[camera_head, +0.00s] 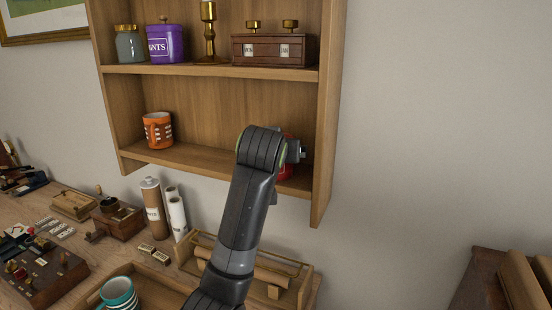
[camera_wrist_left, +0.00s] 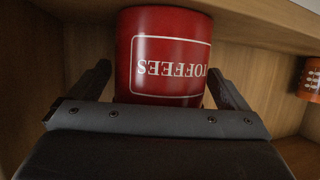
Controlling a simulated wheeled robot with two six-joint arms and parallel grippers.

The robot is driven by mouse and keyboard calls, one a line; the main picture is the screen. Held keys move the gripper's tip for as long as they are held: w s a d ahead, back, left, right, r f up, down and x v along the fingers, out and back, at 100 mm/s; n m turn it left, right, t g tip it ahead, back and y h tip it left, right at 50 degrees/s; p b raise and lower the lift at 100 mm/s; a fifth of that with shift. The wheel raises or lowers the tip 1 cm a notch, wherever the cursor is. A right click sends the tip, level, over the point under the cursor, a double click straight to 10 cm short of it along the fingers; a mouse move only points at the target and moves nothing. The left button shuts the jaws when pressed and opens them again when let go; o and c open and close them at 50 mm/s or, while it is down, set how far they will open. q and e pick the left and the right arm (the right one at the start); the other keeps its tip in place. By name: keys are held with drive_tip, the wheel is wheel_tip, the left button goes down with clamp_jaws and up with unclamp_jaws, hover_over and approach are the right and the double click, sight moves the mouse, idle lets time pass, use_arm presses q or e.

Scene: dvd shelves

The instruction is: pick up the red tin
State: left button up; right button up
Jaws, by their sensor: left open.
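The red tin (camera_wrist_left: 172,52) with white lettering fills the upper middle of the left wrist view, its label upside down in that picture. In the head view only a small red patch of the tin (camera_head: 286,172) shows behind my arm, at the right end of the lower shelf. My left gripper (camera_wrist_left: 160,72) is open, with one finger to each side of the tin in the picture. I see no grip on the tin. In the head view my arm hides most of the gripper and tin. My right gripper is not in view.
An orange mug (camera_head: 158,130) stands at the left of the same shelf (camera_head: 205,158), with free room between. The shelf's right side wall (camera_head: 327,120) is close to the tin. A wooden box (camera_head: 273,50) and jars stand on the shelf above. The desk below is cluttered.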

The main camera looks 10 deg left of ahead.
use_arm(q)
drive_tip(key=shift+c, duration=0.3)
drive_tip(key=c, duration=1)
drive_tip(key=shift+r, duration=0.1)
drive_tip(key=shift+c, duration=0.2)
